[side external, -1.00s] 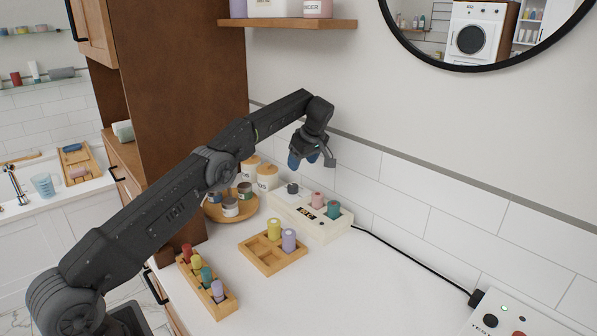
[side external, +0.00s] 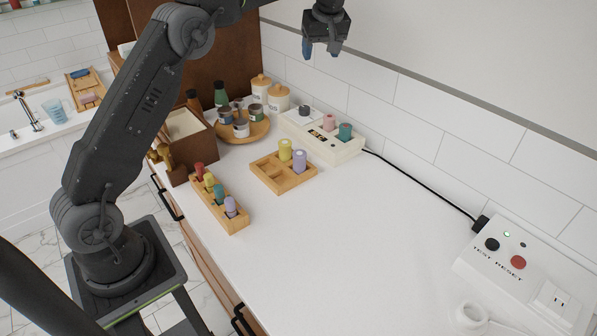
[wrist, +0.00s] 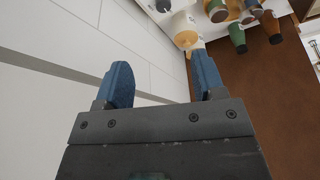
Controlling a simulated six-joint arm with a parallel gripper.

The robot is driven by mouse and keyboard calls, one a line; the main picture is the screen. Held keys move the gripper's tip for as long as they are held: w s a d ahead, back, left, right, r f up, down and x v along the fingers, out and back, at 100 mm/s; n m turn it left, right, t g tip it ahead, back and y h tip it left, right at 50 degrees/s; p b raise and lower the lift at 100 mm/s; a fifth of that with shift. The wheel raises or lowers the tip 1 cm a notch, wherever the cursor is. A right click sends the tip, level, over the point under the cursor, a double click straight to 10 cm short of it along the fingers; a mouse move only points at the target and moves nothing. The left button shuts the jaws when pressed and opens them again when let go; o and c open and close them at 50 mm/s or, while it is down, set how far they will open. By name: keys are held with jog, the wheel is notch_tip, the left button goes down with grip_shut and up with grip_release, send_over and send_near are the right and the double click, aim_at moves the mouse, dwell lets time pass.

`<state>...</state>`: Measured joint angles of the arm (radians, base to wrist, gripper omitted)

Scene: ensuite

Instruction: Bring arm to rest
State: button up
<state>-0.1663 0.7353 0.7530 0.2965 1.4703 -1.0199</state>
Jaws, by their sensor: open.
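My gripper (side external: 322,47) hangs from my raised arm at the top of the side view, high above the back of the white counter and near the tiled wall. Its two blue fingertips are apart with nothing between them. In the wrist view the gripper (wrist: 162,82) is also open and empty. My arm rises from its base at the left and folds over the counter, and its upper part leaves the top of the side view.
Below stand a white device (side external: 322,143) with pink and teal cylinders, a wooden tray (side external: 283,180) with yellow and lilac cylinders, and a wooden rack (side external: 222,212) of several cylinders. A round tray (side external: 252,132) holds jars. A test-reset outlet box (side external: 525,270) is at right. The counter's middle is clear.

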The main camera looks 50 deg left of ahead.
jog(key=s+d+r+m+t+h, duration=0.1)
jog(key=s+d+r+m, duration=0.35)
jog(key=s, duration=0.45)
jog(key=s+d+r+m+t+h, duration=0.1)
jog(key=s+d+r+m, duration=0.3)
jog(key=s, duration=0.5)
jog(key=s+d+f+m+t+h, duration=0.1)
jog(key=s+d+f+m, duration=0.1)
jog(key=s+f, duration=0.3)
jog(key=s+d+f+m+t, duration=0.1)
jog(key=s+d+f+m, duration=0.2)
jog(key=s, duration=1.1)
notch_tip(320, 180, down, 3)
jog(key=shift+d+r+h, duration=0.1)
jog(key=shift+d+h, duration=0.3)
jog(key=shift+d, duration=0.3)
